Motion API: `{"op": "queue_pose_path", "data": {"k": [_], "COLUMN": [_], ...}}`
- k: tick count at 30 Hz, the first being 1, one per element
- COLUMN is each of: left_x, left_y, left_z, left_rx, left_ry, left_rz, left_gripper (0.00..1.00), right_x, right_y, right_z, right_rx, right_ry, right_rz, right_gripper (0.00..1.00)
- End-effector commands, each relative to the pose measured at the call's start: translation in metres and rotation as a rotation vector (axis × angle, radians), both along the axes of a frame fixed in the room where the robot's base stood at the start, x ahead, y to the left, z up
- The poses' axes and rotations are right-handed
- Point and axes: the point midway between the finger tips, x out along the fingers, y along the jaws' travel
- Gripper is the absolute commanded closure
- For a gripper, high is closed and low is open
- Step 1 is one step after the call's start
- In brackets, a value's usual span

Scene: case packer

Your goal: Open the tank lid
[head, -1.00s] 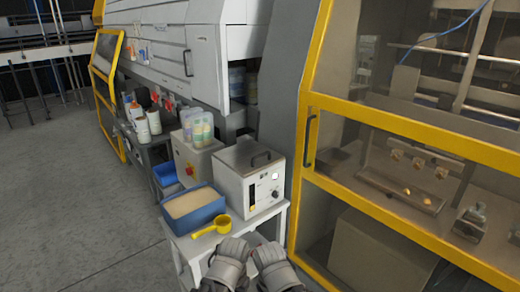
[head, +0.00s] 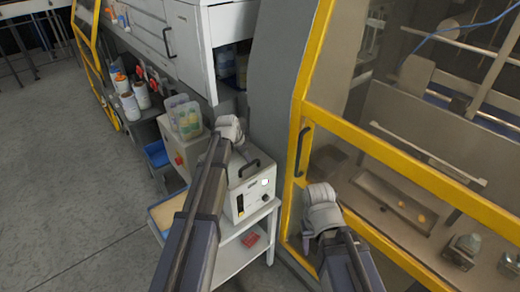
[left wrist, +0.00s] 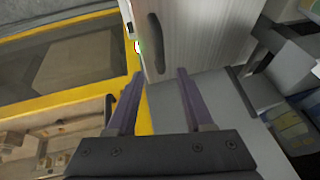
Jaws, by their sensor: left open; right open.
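The tank (head: 255,195) is a pale box with a front panel on a white cart, and its lid is down. The lid has a black handle (head: 250,168), partly hidden behind my left arm in the head view. In the left wrist view, the handle (left wrist: 155,45) lies on the brushed lid (left wrist: 205,35) just ahead of my left gripper (left wrist: 159,73). Its purple fingers are open, with nothing seen held between them. In the head view its fingertips are hidden. My right gripper (head: 308,240) is open by the yellow-framed machine, right of the tank, apart from it.
A blue box (head: 155,207) of tan material is partly behind my left arm. A crate of bottles (head: 184,117) stands behind the tank. The yellow-framed door (head: 400,160) closes off the right side. A red item (head: 250,239) lies on the cart's lower shelf. Floor at left is clear.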

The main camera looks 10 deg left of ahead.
Motion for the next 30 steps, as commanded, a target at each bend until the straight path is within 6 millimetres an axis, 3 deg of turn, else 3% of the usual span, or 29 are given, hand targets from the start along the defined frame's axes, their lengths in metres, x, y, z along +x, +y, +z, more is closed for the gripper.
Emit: {"op": "queue_pose_path", "data": {"k": [10,24,30], "left_x": [0.004,0.028,0.032], "left_y": [-0.001,-0.006,-0.008], "left_z": [-0.011,-0.064,-0.072], "left_rx": [0.0,0.0,0.0], "left_ry": [-0.001,-0.001,-0.001], "left_rz": [-0.001,-0.002,-0.001], "left_gripper": [0.48,0.48,0.48], "right_x": [0.0,0.0,0.0], "right_y": [0.0,0.0,0.0], "right_z": [-0.011,-0.064,-0.073], "right_rx": [0.0,-0.001,-0.002], "right_ry": [0.0,-0.001,0.0], "right_rz": [0.001,0.009,0.013], "right_gripper": [0.5,0.5,0.5]}}
